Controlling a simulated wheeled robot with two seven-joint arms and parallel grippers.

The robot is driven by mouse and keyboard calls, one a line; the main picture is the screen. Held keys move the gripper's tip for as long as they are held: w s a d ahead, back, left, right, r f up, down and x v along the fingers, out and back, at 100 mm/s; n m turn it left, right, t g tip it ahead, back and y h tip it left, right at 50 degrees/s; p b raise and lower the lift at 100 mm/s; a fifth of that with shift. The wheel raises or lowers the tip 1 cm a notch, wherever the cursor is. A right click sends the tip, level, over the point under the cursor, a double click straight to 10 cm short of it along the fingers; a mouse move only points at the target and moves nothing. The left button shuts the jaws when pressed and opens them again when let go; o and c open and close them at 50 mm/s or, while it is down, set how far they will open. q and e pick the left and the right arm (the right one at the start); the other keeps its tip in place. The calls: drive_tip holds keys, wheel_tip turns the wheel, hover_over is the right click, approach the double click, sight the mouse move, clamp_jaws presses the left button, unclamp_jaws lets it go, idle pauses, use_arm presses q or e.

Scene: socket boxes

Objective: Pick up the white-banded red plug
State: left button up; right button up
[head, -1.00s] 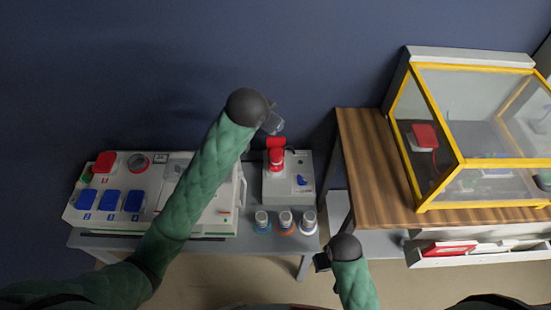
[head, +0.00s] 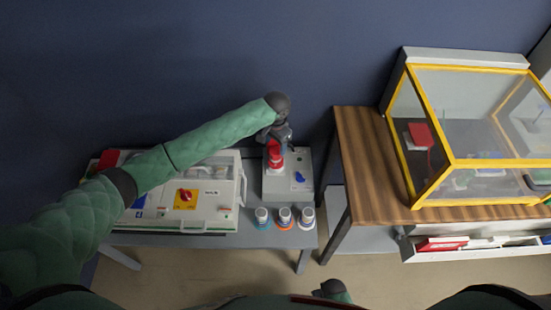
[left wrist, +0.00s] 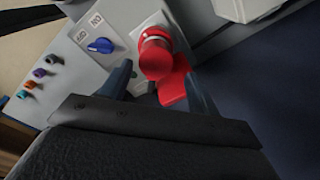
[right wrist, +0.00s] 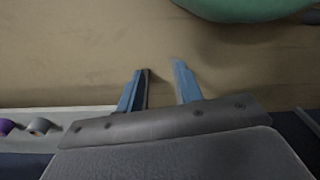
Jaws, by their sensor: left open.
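The red plug (head: 275,158) stands in the socket on top of the grey box (head: 303,165). In the left wrist view the plug (left wrist: 154,54) shows its red body, with a thin pale line near its top, and a red flap (left wrist: 174,84) beside it. My left gripper (head: 277,136) is over the plug. In the left wrist view the fingers of my left gripper (left wrist: 158,74) are apart, one on each side of the plug and flap. I cannot tell whether they touch. My right gripper (right wrist: 160,68) is open and empty, low over the floor.
A blue switch (left wrist: 100,45) is on the grey box near the plug. Several grey-topped plugs (head: 284,216) with coloured bands stand at the table's front. A white panel (head: 210,207) is left of the box. A yellow-framed clear case (head: 456,165) sits on the wooden table at right.

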sight(276, 150)
use_arm(q)
drive_tip(key=shift+s+f, duration=0.2)
drive_tip(key=shift+f, duration=0.1)
drive_tip(key=shift+f+n+p, duration=0.3)
drive_tip(key=shift+f+p, duration=0.05)
drive_tip(key=shift+f, duration=0.95)
wheel_tip(276, 150, down, 4)
drive_tip(key=p, duration=0.2)
drive_tip(key=shift+s+r+p, duration=0.1)
drive_tip(key=shift+r+p, duration=0.15)
drive_tip(key=shift+p, duration=0.05)
drive_tip(key=shift+f, duration=0.8)
use_arm(e)
wheel_tip(276, 150, down, 7)
drive_tip(key=s+d+t, duration=0.1)
drive_tip(key=s+d, duration=0.1)
drive_tip(key=shift+d, duration=0.35)
use_arm(q)
drive_tip(key=c, duration=0.6)
drive_tip(key=shift+c, duration=0.5)
drive_tip(key=shift+r, duration=0.15)
use_arm(e)
drive_tip(key=shift+d, duration=0.1)
